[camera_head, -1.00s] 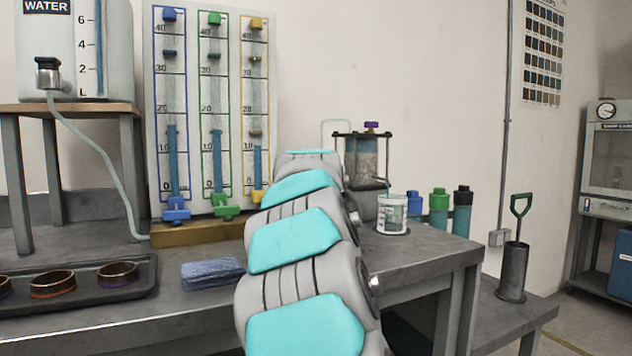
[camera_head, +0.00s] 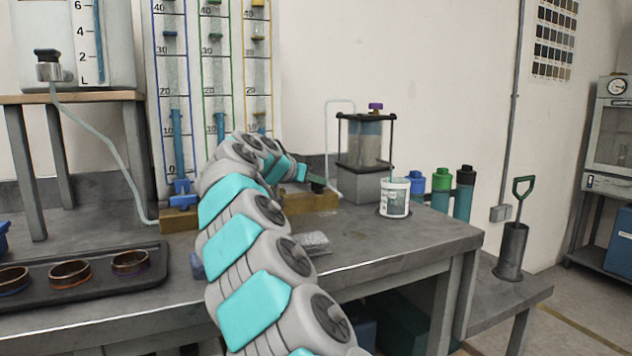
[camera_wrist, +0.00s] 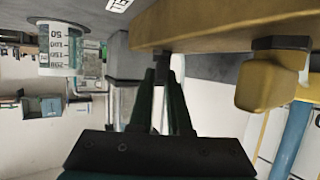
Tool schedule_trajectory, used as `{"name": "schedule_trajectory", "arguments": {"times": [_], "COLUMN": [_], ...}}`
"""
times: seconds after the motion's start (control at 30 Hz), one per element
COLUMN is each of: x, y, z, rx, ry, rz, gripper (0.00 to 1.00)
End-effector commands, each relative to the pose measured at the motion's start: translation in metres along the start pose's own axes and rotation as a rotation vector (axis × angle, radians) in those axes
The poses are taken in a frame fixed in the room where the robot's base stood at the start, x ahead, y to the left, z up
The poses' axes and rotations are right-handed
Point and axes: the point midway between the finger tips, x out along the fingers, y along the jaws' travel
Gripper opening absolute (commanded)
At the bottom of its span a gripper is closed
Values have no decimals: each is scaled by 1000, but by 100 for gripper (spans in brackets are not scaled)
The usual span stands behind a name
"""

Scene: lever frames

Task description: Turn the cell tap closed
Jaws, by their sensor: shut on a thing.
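The clear-walled cell (camera_head: 366,145) stands on a grey block at the back of the bench, with a purple knob (camera_head: 375,106) on top. My gripper (camera_head: 318,187) is low beside the right end of the wooden base (camera_head: 305,203), left of the cell. In the wrist view its two dark fingers (camera_wrist: 163,75) converge at the tips on a small dark piece (camera_wrist: 163,64) by the base's edge. I cannot tell whether this piece is the cell tap. A yellow tap (camera_wrist: 270,80) sits to the right in that view, apart from the fingers.
A white cup (camera_head: 394,200) and several capped bottles (camera_head: 440,190) stand right of the cell. Tall gauge tubes (camera_head: 219,80) rise behind my arm, with a blue tap (camera_head: 181,193) at left. A tray of rings (camera_head: 90,285) lies front left.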

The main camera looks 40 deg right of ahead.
Motion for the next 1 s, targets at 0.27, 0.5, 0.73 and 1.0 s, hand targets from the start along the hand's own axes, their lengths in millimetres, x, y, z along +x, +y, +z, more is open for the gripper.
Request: {"name": "schedule_trajectory", "arguments": {"times": [0.27, 0.5, 0.73, 1.0], "x": [2, 1, 1, 0], "y": [-3, -3, -2, -2], "z": [2, 2, 2, 1], "rx": [29, 44, 51, 53], "ry": [-4, -4, -4, -2], "rz": [68, 110, 129, 132], "gripper": [0, 0, 0, 0]}}
